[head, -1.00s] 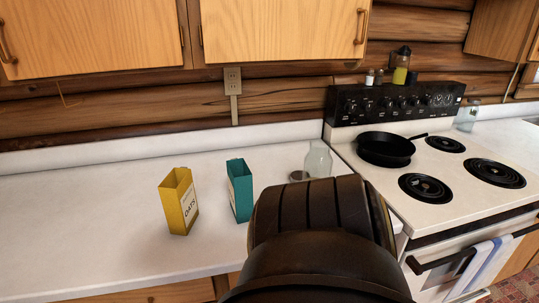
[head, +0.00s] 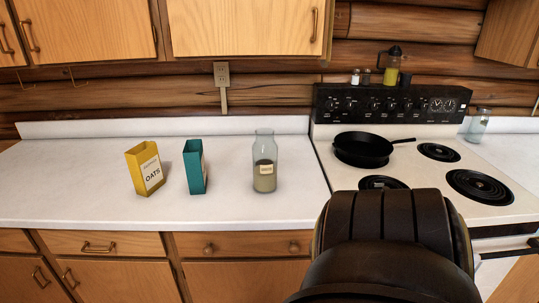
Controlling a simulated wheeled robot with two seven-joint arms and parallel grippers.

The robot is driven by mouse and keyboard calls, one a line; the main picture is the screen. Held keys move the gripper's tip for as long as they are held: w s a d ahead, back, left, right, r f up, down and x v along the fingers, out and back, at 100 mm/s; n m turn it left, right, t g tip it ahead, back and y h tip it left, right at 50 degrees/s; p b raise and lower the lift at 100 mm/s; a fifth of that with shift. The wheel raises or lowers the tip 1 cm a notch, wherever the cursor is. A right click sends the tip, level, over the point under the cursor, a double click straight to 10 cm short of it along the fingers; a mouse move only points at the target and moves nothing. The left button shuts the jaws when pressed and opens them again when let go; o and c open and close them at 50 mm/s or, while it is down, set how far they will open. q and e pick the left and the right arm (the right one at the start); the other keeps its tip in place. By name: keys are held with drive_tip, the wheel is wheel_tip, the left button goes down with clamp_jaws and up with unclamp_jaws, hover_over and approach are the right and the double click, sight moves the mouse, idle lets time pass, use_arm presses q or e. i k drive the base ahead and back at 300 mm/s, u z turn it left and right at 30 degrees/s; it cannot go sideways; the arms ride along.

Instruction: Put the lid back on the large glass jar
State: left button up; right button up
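A large clear glass jar (head: 264,180) stands upright on the white counter, left of the stove. It has a pale label, and its lower part holds brownish contents. Its mouth looks open, with no lid on it. I cannot make out a loose lid on the counter in the head view. Neither gripper is in view. A thick black link of my own arm fills the lower right and hides part of the stove.
A yellow oats box (head: 146,170) and a teal box (head: 195,168) stand open-topped left of the jar. A black skillet (head: 362,149) sits on the stove (head: 420,175). A smaller glass jar (head: 478,126) stands right of the stove. The counter's left part (head: 60,180) is clear.

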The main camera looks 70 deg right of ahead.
sight(264, 148)
drive_tip(key=z, duration=1.05)
